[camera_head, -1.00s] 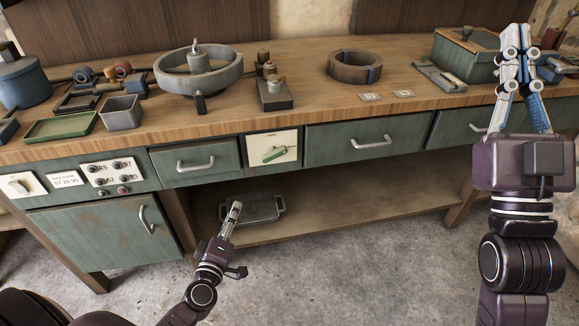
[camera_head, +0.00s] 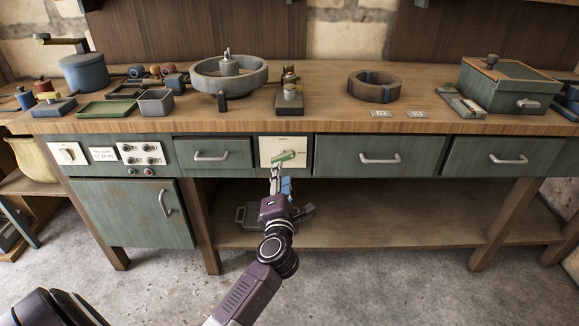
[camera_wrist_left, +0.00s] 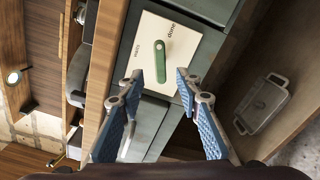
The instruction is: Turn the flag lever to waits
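The green flag lever (camera_head: 283,156) sits on a pale plate (camera_head: 272,146) set into the bench front between two drawers. In the head view it lies nearly level, its right end a little higher. In the left wrist view the lever (camera_wrist_left: 160,65) stands upright in the picture, on the plate (camera_wrist_left: 182,55) printed "waits" and "done". My left gripper (camera_head: 277,172) is just below and in front of the lever. In the left wrist view its fingers (camera_wrist_left: 160,77) are spread and empty, with the lever's near end in line with the gap. Contact cannot be told. My right gripper is out of view.
Drawer handles (camera_head: 212,156) (camera_head: 380,160) stick out on both sides of the plate. A switch panel (camera_head: 142,154) is further left. A grey tray (camera_head: 247,215) lies on the lower shelf. The benchtop holds a round grey housing (camera_head: 229,77) and a brown ring (camera_head: 374,87).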

